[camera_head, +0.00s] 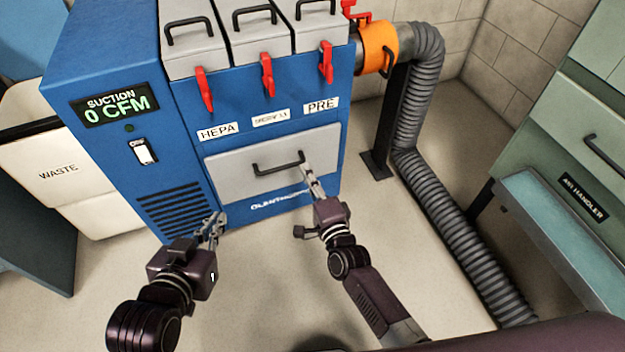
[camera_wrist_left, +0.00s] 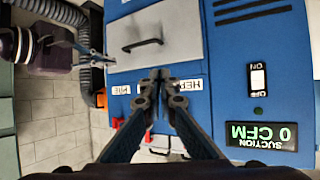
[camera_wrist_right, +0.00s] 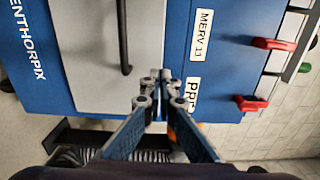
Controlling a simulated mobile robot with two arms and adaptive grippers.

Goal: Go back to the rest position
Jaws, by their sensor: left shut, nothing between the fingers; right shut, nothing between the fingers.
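My left gripper (camera_head: 216,222) is shut and empty in front of the lower left of the blue machine (camera_head: 110,45), near its vent slots. Its closed fingertips also show in the left wrist view (camera_wrist_left: 161,76). My right gripper (camera_head: 305,170) is shut and empty in front of the machine's grey drawer (camera_head: 235,172), close to the right end of the black drawer handle (camera_head: 278,168). I cannot tell whether it touches the drawer. The closed right fingertips also show in the right wrist view (camera_wrist_right: 161,76). The drawer looks closed.
The machine's display (camera_head: 115,104) reads 0 CFM. Red latches (camera_head: 267,75) hang below the grey filter covers. A grey corrugated duct (camera_head: 440,205) with an orange collar (camera_head: 378,48) runs down at the right. A white WASTE bin (camera_head: 60,172) is left; a green air handler (camera_head: 560,150) is right.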

